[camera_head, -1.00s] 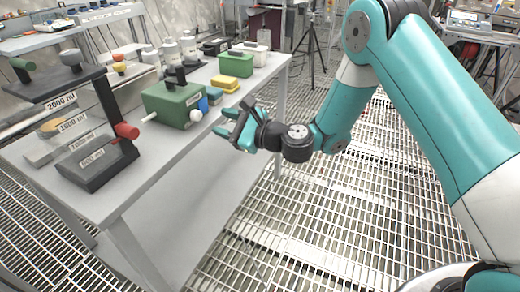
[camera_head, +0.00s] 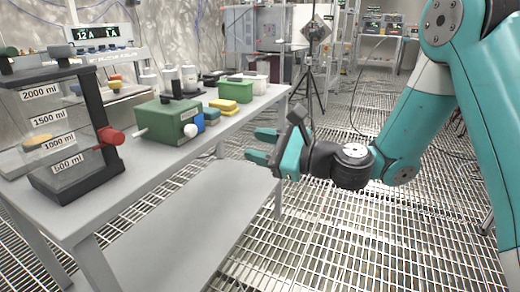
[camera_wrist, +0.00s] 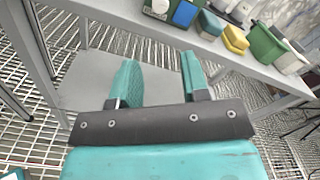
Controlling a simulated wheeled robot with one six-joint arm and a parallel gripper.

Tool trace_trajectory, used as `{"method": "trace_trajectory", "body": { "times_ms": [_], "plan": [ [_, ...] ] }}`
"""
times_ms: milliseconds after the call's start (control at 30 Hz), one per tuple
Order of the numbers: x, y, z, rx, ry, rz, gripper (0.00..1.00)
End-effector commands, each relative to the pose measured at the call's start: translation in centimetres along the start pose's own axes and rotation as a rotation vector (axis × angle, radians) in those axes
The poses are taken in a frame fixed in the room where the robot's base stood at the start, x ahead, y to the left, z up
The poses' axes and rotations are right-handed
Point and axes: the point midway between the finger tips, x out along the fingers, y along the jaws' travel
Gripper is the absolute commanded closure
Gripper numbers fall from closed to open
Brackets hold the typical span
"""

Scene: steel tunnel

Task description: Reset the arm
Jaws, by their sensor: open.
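My gripper (camera_head: 264,146) is teal with dark parts, open and empty. In the head view it hangs over the grating floor, just right of the grey table (camera_head: 165,165), with its fingers pointing left toward the table. In the wrist view my gripper (camera_wrist: 160,78) shows two teal fingers spread apart with nothing between them. Past the fingertips are the table's lower shelf and its edge. My arm reaches in from the right side of the head view.
The table holds a clear graduated container (camera_head: 62,140) with a red knob, a green box (camera_head: 165,122), yellow sponges (camera_head: 223,105) and a green bin (camera_head: 234,90). A tripod (camera_head: 313,75) stands behind. The grating floor (camera_head: 330,245) in front is clear.

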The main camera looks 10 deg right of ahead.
Motion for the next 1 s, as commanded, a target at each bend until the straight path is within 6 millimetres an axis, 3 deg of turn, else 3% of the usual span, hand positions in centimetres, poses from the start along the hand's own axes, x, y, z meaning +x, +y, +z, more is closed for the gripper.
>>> {"method": "trace_trajectory", "body": {
  "times_ms": [200, 267, 367, 500, 600, 800, 967, 1000],
  "plan": [
    [0.1, 0.9, 1.1, -0.079, -0.011, 0.052, 0.58],
    [0.1, 2.3, 2.5, -0.195, -0.025, 0.128, 0.58],
    [-0.6, 6.1, 5.4, -0.506, -0.067, 0.334, 0.58],
    [-4.5, 11.7, 7.9, -1.018, -0.155, 0.694, 0.58],
    [-8.0, 13.9, 8.3, -1.285, -0.216, 0.911, 0.58],
    [-14.3, 15.4, 8.6, -1.612, -0.325, 1.245, 0.58],
    [-19.2, 15.6, 8.8, -1.764, -0.409, 1.464, 0.58],
    [-19.0, 14.5, 10.3, -1.755, -0.409, 1.462, 0.58]
  ]
}}
